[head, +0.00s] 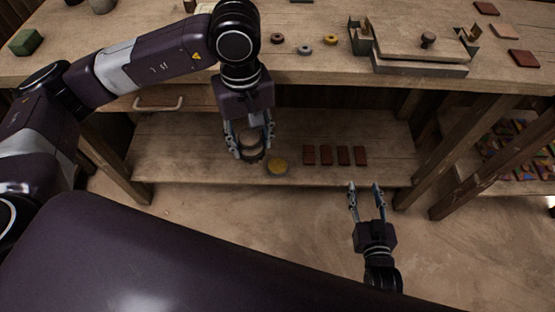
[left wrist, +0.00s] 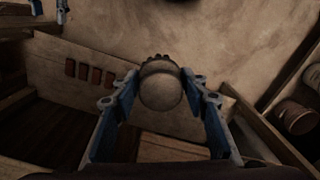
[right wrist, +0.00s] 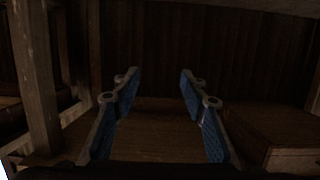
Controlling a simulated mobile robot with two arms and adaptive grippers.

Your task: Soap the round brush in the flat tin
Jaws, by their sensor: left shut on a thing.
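The round brush (head: 248,142) has a pale wooden top and a dark bristle edge below. My left gripper (head: 251,150) is shut on it, fingers on either side, above the lower shelf at the left of the tin. The brush (left wrist: 160,88) also shows between the fingers in the left wrist view, dark bristles at its far edge. The flat tin (head: 277,173) is round and low with yellow soap in it. It sits near the front edge of the shelf, just right of and below the brush in the head view. My right gripper (head: 364,188) is open and empty in front of the shelf.
Several dark red tiles (head: 335,155) stand in a row on the lower shelf (head: 190,150), right of the tin. The bench top (head: 320,82) overhangs behind, with a press (head: 420,50), small rings and a green block (head: 26,42). A drawer handle (head: 158,104) is at left.

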